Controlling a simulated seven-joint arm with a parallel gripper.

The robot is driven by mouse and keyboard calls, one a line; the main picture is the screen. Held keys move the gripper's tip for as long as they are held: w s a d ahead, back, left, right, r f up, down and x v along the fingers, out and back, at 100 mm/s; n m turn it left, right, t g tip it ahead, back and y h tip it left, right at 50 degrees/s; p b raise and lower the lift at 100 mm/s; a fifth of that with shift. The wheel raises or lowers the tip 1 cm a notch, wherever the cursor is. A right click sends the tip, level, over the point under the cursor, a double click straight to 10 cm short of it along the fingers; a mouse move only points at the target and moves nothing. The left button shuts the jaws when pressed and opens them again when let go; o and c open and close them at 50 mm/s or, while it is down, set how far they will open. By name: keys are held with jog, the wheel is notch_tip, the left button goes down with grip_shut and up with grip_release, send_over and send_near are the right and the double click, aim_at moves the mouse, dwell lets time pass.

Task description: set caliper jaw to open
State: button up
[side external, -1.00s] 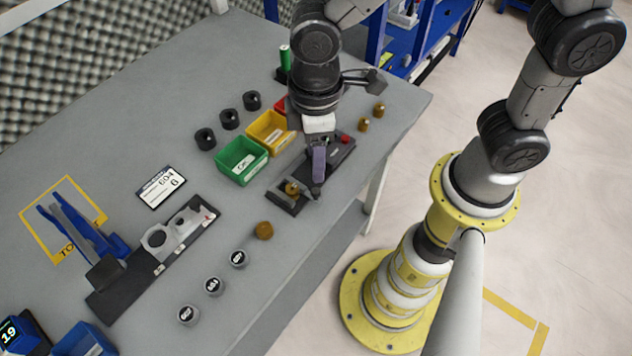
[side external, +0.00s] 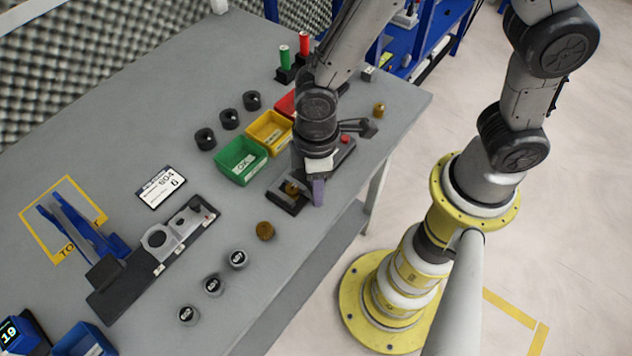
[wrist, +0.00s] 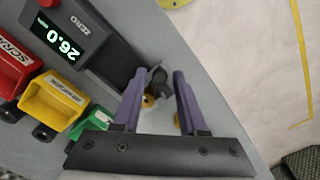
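The caliper is a dark bench gauge near the table's front edge; its base (side external: 284,203) shows beside my gripper, and its red button (side external: 345,139) shows behind. In the wrist view, its display (wrist: 56,38) reads 26.0. A dark grey jaw piece (wrist: 160,82) and a brass part (wrist: 148,101) sit at its end. My gripper (side external: 318,203) is over the jaw end, purple fingers pointing down. In the wrist view, my gripper (wrist: 159,72) has its fingers apart, with the jaw piece between or just beyond the tips. I cannot tell whether either finger touches it.
Green (side external: 241,162), yellow (side external: 268,132) and red (side external: 286,104) bins stand close behind the caliper. A brass part (side external: 265,231) and several round weights lie to the left. A dark fixture (side external: 150,262) and a card (side external: 160,187) lie farther left. The table's front edge is close to my gripper.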

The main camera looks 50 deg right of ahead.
grip_shut()
dwell(1.2)
